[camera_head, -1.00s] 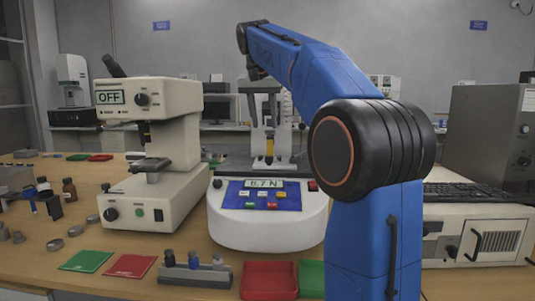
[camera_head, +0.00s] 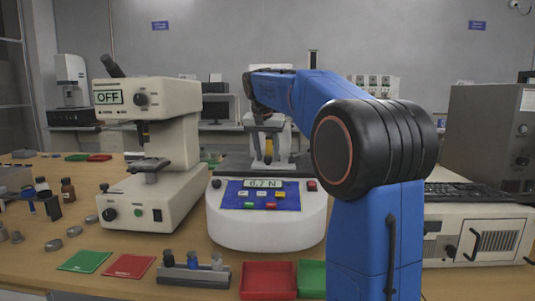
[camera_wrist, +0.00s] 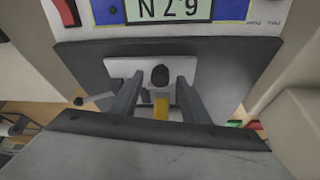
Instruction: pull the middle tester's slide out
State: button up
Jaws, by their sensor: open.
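The middle tester (camera_head: 267,226) is a white, rounded unit with a blue panel and a display (camera_head: 264,184) reading 0.7 N. Its upright (camera_head: 283,143) stands behind the panel, with a yellow part (camera_head: 268,148) low at the front. In the head view my gripper is hard to make out.
A beige tester (camera_head: 150,155) showing OFF stands close on the left. A white box (camera_head: 478,233) with a keyboard (camera_head: 465,193) is on the right. A small rack (camera_head: 193,274) and a red tray (camera_head: 268,280) lie in front.

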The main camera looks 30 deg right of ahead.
grip_shut()
jog(key=shift+s+a, duration=0.8)
jog(key=shift+s, duration=0.4)
jog(key=shift+s+a, duration=0.85)
jog(key=shift+s, duration=0.4)
jog(key=shift+s+a, duration=0.8)
jog(key=shift+s, duration=0.4)
grip_release()
jog(key=v, duration=1.7)
jog(key=shift+r, duration=0.2)
